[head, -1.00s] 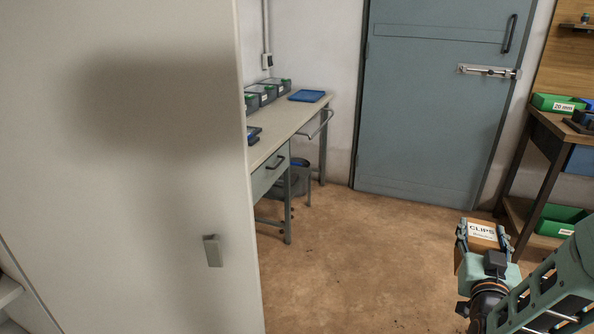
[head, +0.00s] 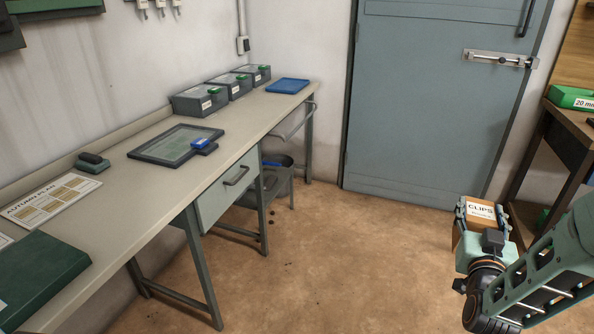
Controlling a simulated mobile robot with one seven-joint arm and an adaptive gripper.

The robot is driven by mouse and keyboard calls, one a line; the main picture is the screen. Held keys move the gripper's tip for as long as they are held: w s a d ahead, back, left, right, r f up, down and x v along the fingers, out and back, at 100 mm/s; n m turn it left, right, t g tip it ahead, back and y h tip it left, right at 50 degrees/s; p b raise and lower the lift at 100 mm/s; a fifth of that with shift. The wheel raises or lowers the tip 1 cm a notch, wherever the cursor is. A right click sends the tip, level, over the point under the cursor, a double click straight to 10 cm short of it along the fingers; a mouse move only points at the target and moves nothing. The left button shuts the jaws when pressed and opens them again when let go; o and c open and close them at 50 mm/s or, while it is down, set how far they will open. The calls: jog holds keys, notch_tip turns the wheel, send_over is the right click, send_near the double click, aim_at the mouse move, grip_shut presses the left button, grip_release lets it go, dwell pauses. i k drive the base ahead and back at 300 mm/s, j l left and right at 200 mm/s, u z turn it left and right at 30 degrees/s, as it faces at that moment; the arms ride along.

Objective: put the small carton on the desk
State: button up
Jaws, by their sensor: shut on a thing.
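The small carton (head: 480,211) is brown with a white label reading CLIPS. My gripper (head: 480,218) is shut on it and holds it above the floor at the lower right of the head view. My gripper hides part of the carton. The desk (head: 137,208) has a long pale top and grey legs and runs along the left wall. The carton is well to the right of the desk, apart from it.
On the desk are a dark framed panel (head: 176,145), lidded boxes (head: 200,100), a blue tray (head: 288,86), a green case (head: 38,272) and a paper sheet (head: 50,199). A bin (head: 265,186) stands below. Brown floor (head: 340,260) between is clear. A wooden bench (head: 560,140) stands right.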

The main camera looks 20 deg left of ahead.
aim_at(127, 200)
jog(key=i, duration=1)
jog(key=i+l+u, duration=0.2)
jog(key=i, duration=0.65)
jog(key=j+u, duration=0.1)
jog(key=u, duration=2.05)
